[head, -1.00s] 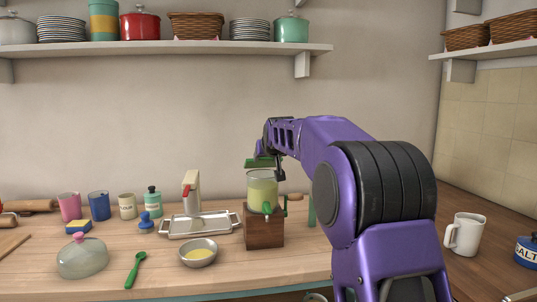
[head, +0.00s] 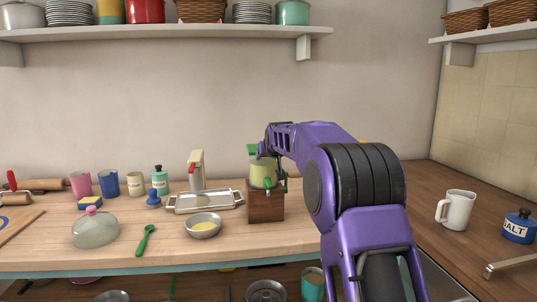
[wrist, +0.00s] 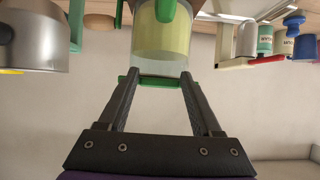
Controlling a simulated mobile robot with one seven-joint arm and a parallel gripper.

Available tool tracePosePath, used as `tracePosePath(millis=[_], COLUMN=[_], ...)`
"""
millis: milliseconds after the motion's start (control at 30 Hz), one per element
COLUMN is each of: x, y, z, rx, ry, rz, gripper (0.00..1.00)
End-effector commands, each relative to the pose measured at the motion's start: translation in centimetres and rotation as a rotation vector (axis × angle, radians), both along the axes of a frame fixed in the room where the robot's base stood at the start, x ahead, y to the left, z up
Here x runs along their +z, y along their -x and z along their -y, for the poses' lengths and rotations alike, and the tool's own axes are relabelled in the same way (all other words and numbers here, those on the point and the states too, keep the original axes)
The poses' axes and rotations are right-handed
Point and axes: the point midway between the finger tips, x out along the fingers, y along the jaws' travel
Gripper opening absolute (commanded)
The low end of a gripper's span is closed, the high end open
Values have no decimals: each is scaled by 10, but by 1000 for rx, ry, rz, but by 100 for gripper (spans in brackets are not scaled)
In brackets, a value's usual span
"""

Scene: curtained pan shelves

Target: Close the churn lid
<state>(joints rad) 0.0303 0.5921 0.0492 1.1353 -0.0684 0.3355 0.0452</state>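The churn is a glass jar (head: 263,174) of pale yellow-green contents on a wooden block (head: 265,207), with a green crank at its side. Its green lid (head: 253,149) stands raised at the back of the jar's rim. In the wrist view, which looks upside down, the jar (wrist: 160,45) is at the top and a green strip of the lid (wrist: 160,81) crosses at the fingertips. My gripper (wrist: 161,76) is open, its two dark fingers apart, close to the jar's rim. I cannot tell whether they touch the lid. My arm partly hides the gripper in the head view.
A silver tray (head: 182,207) and a steel bowl (head: 203,233) are left of the churn. A glass dome (head: 95,232), a green spoon (head: 145,240) and several cups lie farther left. A white mug (head: 459,209) stands on the right counter. Wall shelves hang above.

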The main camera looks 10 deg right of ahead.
Motion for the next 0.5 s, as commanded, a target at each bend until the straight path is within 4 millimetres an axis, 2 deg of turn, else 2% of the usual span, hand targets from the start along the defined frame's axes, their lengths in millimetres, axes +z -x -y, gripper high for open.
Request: tracePosePath(millis=[33,133,500], x=[-2,0,6], y=[0,0,3], z=[0,0,0], rx=[0,0,0], ry=[0,0,0], rz=[-2,2,9], gripper=[76,92,92])
